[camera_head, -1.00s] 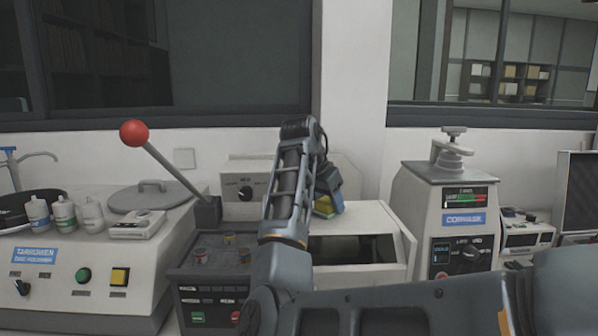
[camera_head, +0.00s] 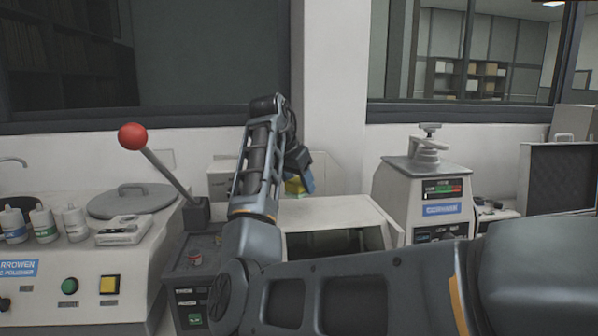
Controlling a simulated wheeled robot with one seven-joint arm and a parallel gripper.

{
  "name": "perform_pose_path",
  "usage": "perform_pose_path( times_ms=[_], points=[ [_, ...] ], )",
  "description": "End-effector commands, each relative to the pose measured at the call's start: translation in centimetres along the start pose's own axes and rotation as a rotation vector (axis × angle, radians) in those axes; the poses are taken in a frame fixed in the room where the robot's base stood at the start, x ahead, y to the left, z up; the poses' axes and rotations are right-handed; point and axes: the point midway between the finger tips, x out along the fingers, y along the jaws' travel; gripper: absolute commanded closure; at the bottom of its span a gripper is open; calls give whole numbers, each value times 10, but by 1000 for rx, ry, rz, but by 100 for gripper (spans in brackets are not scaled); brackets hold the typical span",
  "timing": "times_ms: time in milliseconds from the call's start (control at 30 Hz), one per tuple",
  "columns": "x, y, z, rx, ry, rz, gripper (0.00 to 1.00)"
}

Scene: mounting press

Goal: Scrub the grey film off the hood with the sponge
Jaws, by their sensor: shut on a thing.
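My gripper (camera_head: 299,170) is at the end of my raised arm in the middle of the head view, partly hidden by the arm. It is shut on a small yellow and blue sponge (camera_head: 294,187). A pale, box-like hood (camera_head: 345,208) with a dark front opening stands right behind and below the sponge. The sponge appears above the hood's back left part. I cannot tell whether it touches the hood. My arm hides the hood's left and lower parts. I cannot make out the grey film at this size.
A lever with a red ball (camera_head: 132,136) rises left of my arm from a dark control box (camera_head: 188,262). A polisher (camera_head: 75,260) with bottles stands at the left. A labelled press (camera_head: 430,195) stands right of the hood, and an open case (camera_head: 560,178) farther right.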

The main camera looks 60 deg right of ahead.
Motion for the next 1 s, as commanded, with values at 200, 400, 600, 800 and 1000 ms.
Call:
perform_pose_path(
  times_ms=[200, 400, 600, 800, 1000],
  points=[
    [-17, -2, -12, -3, 1, -4, 72],
    [-28, -3, -20, -7, 1, -4, 72],
    [-29, -3, -21, -8, 1, -5, 72],
    [-29, -4, -21, -8, 1, -5, 72],
    [-29, -3, -21, -8, 1, -5, 72]
  ],
)
